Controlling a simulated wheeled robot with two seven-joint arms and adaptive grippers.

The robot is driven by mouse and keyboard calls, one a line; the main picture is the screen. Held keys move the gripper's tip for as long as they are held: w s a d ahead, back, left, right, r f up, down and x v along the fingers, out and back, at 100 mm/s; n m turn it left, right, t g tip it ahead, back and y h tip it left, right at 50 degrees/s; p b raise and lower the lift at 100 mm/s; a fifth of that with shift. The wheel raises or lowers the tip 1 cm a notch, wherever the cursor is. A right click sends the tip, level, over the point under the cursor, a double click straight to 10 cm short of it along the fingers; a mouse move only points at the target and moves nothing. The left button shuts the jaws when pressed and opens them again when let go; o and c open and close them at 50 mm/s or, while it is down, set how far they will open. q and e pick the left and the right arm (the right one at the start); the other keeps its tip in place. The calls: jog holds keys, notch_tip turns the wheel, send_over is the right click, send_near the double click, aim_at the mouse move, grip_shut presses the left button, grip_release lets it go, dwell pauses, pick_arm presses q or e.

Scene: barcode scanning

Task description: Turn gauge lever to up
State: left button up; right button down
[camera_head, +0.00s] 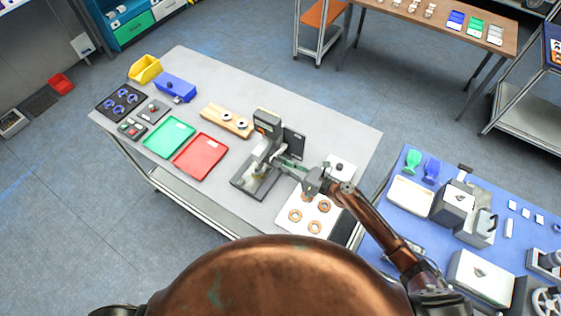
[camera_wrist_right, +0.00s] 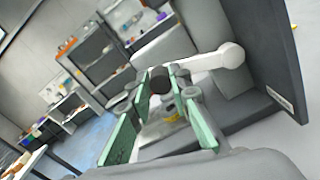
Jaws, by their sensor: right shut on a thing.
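The gauge (camera_head: 267,122) is a grey upright stand on a flat base, with a dark panel (camera_head: 293,143) beside it, on the grey table. In the right wrist view its lever (camera_wrist_right: 212,60) is a pale bar with a round end at the right and a dark knob (camera_wrist_right: 160,80) at the left. My right gripper (camera_head: 279,161) reaches the stand from the right. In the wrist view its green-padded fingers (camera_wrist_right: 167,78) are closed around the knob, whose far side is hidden. The lever's direction cannot be told from the head view. My left gripper is not in view.
On the grey table (camera_head: 345,120) are a red tray (camera_head: 201,157), a green tray (camera_head: 168,138), a wooden block (camera_head: 226,121) and a white plate with copper rings (camera_head: 314,227). A blue table (camera_head: 385,215) with equipment stands at right. The grey table's far right is clear.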

jog(key=shift+w+d+r+m+p, duration=0.2)
jog(key=shift+r+m+p, duration=0.2)
jog(key=shift+m+p, duration=0.25)
jog(key=shift+w+d+r+m+p, duration=0.15)
jog(key=shift+r+m+p, duration=0.3)
jog(key=shift+p, duration=0.25)
jog(key=shift+w+d+r+m+p, duration=0.1)
jog(key=shift+w+r+m+p, duration=0.2)
jog(key=shift+m+p, duration=0.35)
jog(key=shift+r, duration=0.1)
jog(key=c, duration=1.8)
grip_release()
jog(key=shift+o, duration=0.2)
jog(key=shift+s, duration=0.1)
jog(key=v, duration=1.2)
